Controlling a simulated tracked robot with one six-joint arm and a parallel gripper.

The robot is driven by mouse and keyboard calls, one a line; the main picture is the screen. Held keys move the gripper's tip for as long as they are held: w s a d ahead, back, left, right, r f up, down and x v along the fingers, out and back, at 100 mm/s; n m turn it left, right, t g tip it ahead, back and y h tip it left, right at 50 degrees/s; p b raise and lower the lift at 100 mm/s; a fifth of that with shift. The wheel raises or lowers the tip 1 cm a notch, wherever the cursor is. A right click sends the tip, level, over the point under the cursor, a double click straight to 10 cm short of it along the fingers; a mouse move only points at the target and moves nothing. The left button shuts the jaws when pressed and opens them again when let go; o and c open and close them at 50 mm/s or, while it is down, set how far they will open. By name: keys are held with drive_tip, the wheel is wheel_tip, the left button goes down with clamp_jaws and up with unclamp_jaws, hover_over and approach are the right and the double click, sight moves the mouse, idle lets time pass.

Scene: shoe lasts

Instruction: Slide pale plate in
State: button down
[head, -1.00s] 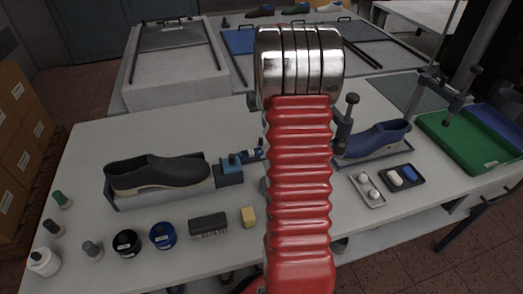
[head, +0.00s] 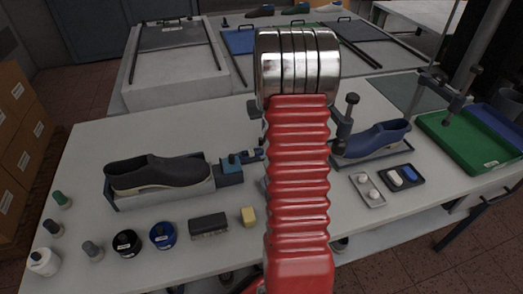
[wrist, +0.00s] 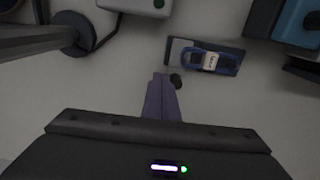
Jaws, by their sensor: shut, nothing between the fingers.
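My gripper (wrist: 161,80) is shut and empty in the wrist view, over the pale table. It is apart from the plate. In the head view my red and metal arm hides most of the gripper.
A small blue clamp (wrist: 210,60) on a dark base lies just beyond my fingertips. A black shoe (head: 158,171) stands left on the front table, a blue shoe (head: 372,140) right. A blue panel (head: 239,41) lies right of the pale plate. Small pots and bottles line the front edge.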

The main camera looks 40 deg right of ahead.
drive_tip(key=shift+w+a, duration=0.4)
drive_tip(key=shift+a, duration=0.3)
idle(0.7)
drive_tip(key=shift+s+d, duration=0.2)
drive_tip(key=shift+d, duration=0.15)
idle(0.4)
wheel_tip(320, 180, up, 8)
idle(1.2)
idle(0.5)
